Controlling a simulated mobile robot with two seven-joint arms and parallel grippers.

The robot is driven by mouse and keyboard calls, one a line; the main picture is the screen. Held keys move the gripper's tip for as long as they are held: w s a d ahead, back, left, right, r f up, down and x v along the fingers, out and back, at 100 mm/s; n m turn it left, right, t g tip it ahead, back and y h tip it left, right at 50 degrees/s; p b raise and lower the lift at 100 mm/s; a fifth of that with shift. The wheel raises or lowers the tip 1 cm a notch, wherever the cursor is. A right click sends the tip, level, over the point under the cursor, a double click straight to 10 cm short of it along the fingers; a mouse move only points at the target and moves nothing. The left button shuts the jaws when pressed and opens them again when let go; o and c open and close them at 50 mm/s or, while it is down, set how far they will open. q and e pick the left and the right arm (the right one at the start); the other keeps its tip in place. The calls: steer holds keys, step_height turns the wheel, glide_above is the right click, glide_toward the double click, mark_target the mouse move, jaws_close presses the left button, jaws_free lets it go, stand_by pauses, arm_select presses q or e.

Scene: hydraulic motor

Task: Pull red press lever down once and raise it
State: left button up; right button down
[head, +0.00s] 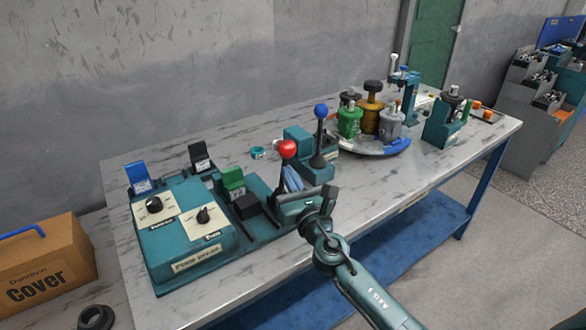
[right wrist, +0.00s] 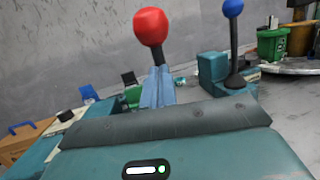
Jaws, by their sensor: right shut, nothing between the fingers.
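The red press lever (head: 289,149) stands upright at the right end of the teal press station, its red ball on top of a dark shaft. The ball also shows in the right wrist view (right wrist: 151,26). My right gripper (head: 291,177) is shut and empty, with its light blue fingers just below the red ball and close to the shaft. In the right wrist view the fingers (right wrist: 158,88) overlap the lower shaft. I cannot tell whether they touch it. The lever's base is hidden behind my gripper. My left gripper is not in view.
A blue-knobbed lever (head: 321,111) stands just right of the red one. The teal control box (head: 185,235) with dials is at left. A round tray (head: 370,146) with several cylinders is behind right. The table's front edge (head: 420,197) is clear at right.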

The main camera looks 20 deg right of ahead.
steer(key=shift+w+a+r+p, duration=0.2)
steer(key=shift+w+r+p, duration=0.1)
steer(key=shift+w, duration=0.25)
steer(key=shift+w+a+r+p, duration=0.15)
steer(key=shift+w+r+p, duration=0.1)
steer(key=shift+w, duration=0.3)
steer(key=shift+r, duration=0.25)
